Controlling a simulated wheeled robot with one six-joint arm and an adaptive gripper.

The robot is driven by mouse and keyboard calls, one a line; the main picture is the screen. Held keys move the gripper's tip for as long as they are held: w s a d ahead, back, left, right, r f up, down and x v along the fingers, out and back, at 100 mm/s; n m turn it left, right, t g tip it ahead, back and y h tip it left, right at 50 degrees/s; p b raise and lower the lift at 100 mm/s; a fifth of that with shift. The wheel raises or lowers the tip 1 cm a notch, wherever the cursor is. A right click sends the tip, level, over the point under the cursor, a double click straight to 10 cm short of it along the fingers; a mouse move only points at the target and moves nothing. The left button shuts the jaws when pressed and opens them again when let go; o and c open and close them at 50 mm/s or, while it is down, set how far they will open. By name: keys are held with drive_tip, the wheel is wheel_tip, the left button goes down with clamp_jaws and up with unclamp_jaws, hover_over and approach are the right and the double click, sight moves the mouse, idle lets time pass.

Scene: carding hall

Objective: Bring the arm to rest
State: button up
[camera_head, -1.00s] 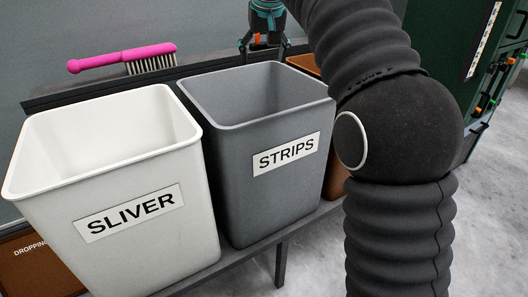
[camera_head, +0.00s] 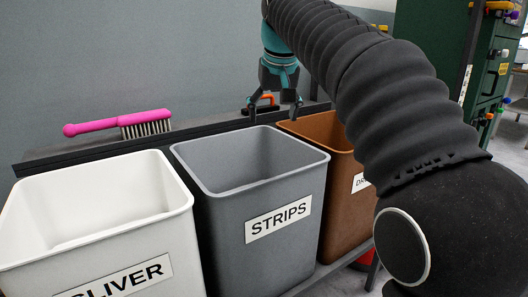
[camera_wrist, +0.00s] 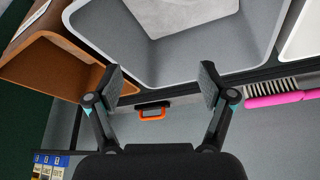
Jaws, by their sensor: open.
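My gripper (camera_head: 272,110) is open and empty. In the head view it hangs above the back rim of the grey STRIPS bin (camera_head: 285,262), near the shelf behind it. In the wrist view my gripper (camera_wrist: 161,90) has its two fingers spread wide, with the grey bin (camera_wrist: 265,62) beyond them. A pale, flat patch shows inside that bin in the wrist view. My arm, in a black ribbed sleeve, reaches up from the lower right of the head view and covers part of the brown bin.
A white SLIVER bin (camera_head: 95,240) stands left of the grey bin, a brown bin (camera_head: 335,190) right. A pink brush (camera_head: 118,124) lies on the ledge behind. An orange-handled item (camera_wrist: 152,114) sits near the gripper. A green cabinet (camera_head: 430,38) stands at right.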

drive_tip(key=s+d+f+m, duration=0.1)
drive_tip(key=s+d+f, duration=0.35)
drive_tip(key=s, duration=0.25)
drive_tip(key=s+d+f, duration=0.4)
drive_tip(key=s+d, duration=0.1)
drive_tip(key=s, duration=0.3)
drive_tip(key=s+d+f, duration=0.2)
drive_tip(key=s+f, duration=0.5)
drive_tip(key=f, duration=0.1)
drive_tip(key=s+d+f+m+t, duration=0.1)
drive_tip(key=s+d+f, duration=0.1)
drive_tip(key=s+f, duration=0.5)
drive_tip(key=shift+d+f+h, duration=0.4)
drive_tip(key=shift+f, duration=0.55)
